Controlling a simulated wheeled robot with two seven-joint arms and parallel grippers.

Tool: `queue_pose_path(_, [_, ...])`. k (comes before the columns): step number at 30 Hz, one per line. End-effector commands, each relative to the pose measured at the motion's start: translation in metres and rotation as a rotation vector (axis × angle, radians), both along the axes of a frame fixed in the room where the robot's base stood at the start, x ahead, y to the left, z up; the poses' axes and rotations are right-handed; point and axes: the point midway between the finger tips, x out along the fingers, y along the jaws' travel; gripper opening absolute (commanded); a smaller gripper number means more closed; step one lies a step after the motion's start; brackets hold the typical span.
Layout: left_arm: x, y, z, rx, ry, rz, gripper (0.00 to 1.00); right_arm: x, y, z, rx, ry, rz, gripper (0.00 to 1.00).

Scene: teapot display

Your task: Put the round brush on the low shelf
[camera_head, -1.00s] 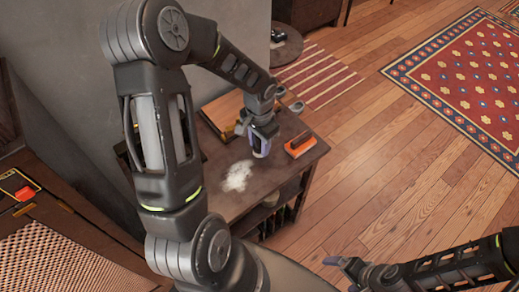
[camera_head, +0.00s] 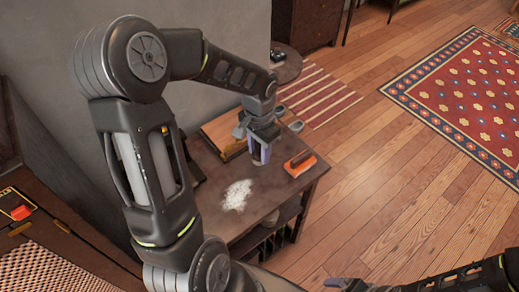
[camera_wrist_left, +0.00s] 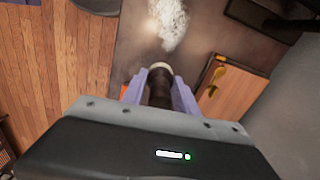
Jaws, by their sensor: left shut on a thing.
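My left gripper (camera_head: 259,153) is shut on the round brush, above the dark table top. In the left wrist view the brush (camera_wrist_left: 160,84) is a dark, upright cylinder with a pale rim between the purple fingers. In the head view the fingers mostly hide it. The low shelf (camera_head: 262,235) is the dark level under the table top, mostly hidden by the top and my arm. My right gripper (camera_head: 345,284) is cut off at the bottom edge of the head view, and its jaws cannot be made out.
A white powdery patch (camera_head: 237,195) lies on the table top (camera_head: 275,190). An orange-and-dark object (camera_head: 300,163) lies near its right edge. A wooden box (camera_head: 222,130) stands by the wall. Open wooden floor (camera_head: 385,190) lies right of the table.

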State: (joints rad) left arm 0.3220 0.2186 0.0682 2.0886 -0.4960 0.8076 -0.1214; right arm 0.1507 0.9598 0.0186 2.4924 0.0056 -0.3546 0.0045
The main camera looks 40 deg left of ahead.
Motion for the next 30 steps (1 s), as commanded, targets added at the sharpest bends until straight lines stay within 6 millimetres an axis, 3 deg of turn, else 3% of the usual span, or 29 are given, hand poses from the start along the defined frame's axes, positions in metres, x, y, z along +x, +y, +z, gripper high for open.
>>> queue_pose_path(14, [-0.003,0.002,0.002,0.001,-0.001,0.069,0.00,0.000,0.000,0.000,0.000,0.000,0.000,0.94])
queue_pose_path(19, [0.015,0.005,0.018,0.000,-0.004,0.234,0.00,0.000,0.000,0.000,0.000,0.000,0.000,0.94])
queue_pose_path(23, [0.047,-0.016,0.036,-0.002,-0.004,0.313,0.00,0.000,0.000,0.000,0.000,0.000,0.000,0.94])
queue_pose_path(30, [0.099,-0.087,0.062,0.000,-0.001,0.284,0.00,0.000,0.000,0.000,0.000,0.000,0.000,0.94])
